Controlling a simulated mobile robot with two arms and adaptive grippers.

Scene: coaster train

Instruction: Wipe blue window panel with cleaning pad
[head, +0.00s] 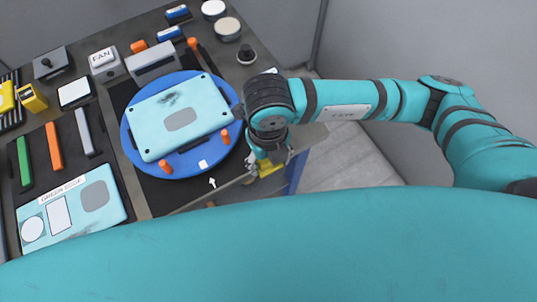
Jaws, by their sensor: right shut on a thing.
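The light blue window panel (205,97) lies tilted across a round blue turntable (137,128). It has a grey window patch and a dark smudge near its upper edge. Orange pegs stand by its near edge. My right gripper (269,161) is just right of the turntable, over the table's right edge, pointing down. It is shut on a yellow thing (268,169), which may be the cleaning pad. The fingers hide much of it. It is apart from the panel. My left gripper is not in view.
A light blue panel (110,192) lies at the front left. Green, orange and grey bars (54,146) lie behind it. A FAN box (104,62), a yellow block (32,98) and round tins (228,28) stand farther back. Open floor lies right of the table.

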